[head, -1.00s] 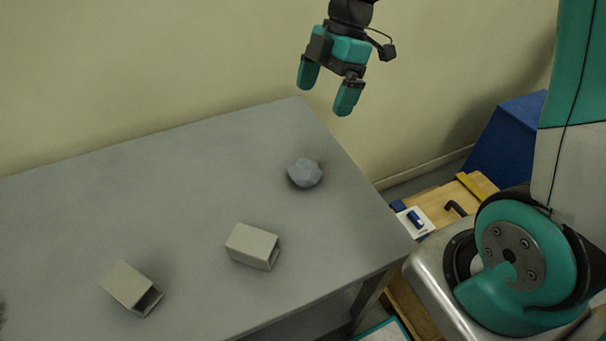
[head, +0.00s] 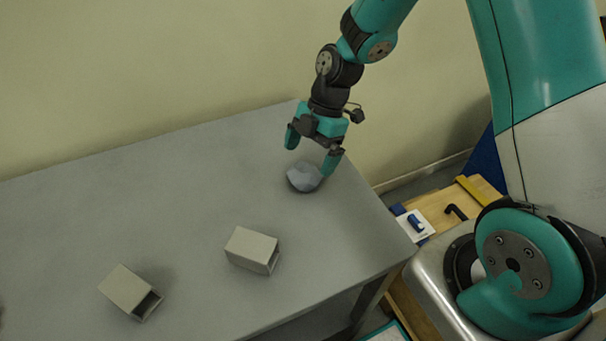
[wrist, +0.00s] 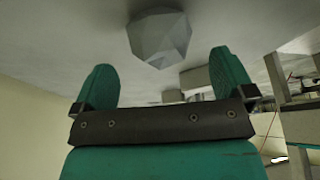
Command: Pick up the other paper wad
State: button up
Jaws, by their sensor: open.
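A grey faceted paper wad (head: 303,178) lies on the grey table (head: 180,190) near its far right edge. In the wrist view the wad (wrist: 160,38) shows beyond the fingertips, roughly centred between them. My gripper (head: 310,158) is open and empty, pointing down just above and behind the wad. In the head view its right fingertip overlaps the wad's upper right edge; I cannot tell whether they touch. The wrist view shows both teal fingers (wrist: 165,75) spread apart. At the head view's left edge a dark thing is cut off, too little to identify.
Two grey open-ended boxes (head: 252,249) (head: 130,291) lie on the table's front part. A wall stands behind the table. To the right, lower down, is a wooden surface (head: 440,210) with a blue-and-white item and a black handle.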

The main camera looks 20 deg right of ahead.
aim_at(306, 164)
jog(key=x, duration=0.5)
jog(key=shift+s+f+p, duration=0.1)
jog(key=shift+p, duration=0.25)
jog(key=shift+c, duration=0.2)
jog(key=c, duration=0.8)
